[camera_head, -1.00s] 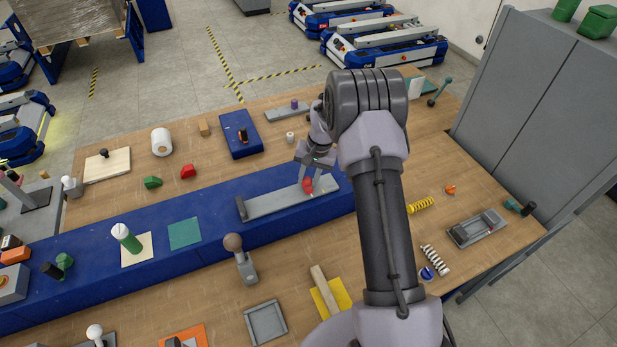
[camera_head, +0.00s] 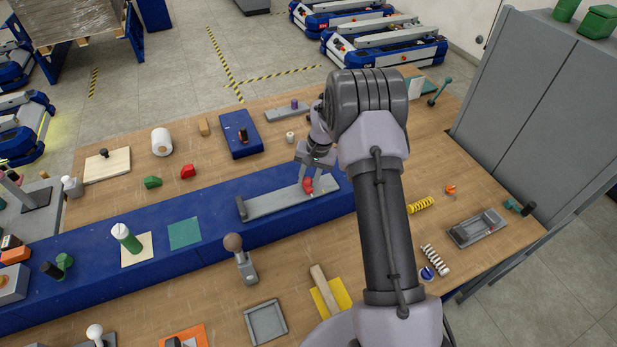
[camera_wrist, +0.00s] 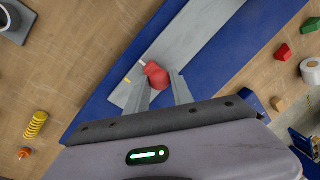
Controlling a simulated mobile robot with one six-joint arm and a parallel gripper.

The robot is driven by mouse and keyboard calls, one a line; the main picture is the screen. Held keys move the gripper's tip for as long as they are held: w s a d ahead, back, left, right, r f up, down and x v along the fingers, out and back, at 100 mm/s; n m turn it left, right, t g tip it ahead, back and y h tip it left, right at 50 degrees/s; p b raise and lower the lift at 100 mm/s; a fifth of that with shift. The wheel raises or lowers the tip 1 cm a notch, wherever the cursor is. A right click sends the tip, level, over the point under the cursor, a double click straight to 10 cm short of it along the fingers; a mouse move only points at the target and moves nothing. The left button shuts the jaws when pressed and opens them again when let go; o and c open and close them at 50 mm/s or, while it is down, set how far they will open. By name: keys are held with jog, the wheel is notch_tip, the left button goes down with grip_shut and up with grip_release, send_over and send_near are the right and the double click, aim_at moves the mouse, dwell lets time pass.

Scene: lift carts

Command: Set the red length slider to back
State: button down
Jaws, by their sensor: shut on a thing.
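The red slider knob (camera_head: 308,185) sits near the right end of a long grey rail (camera_head: 270,202) on the raised blue strip (camera_head: 212,212). My gripper (camera_head: 311,178) reaches down over that end of the rail, shut on the red knob. In the wrist view the red knob (camera_wrist: 155,76) lies between the tips of the two grey fingers (camera_wrist: 160,85). A small yellow mark (camera_wrist: 127,80) shows on the rail beside it. A dark block (camera_head: 241,208) stands at the rail's left end. Part of the knob is hidden by the fingers.
A lever with a brown ball (camera_head: 233,242) stands in front of the rail. The rail's length left of the knob is clear.

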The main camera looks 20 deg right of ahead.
jog(key=d+b, duration=0.1)
jog(key=d, duration=0.7)
jog(key=shift+d, duration=0.1)
jog(key=c, duration=1.1)
grip_release()
notch_tip(320, 180, up, 17)
jog(key=s+d+p, duration=0.1)
jog(key=s+d, duration=0.1)
jog(key=shift+d, duration=0.35)
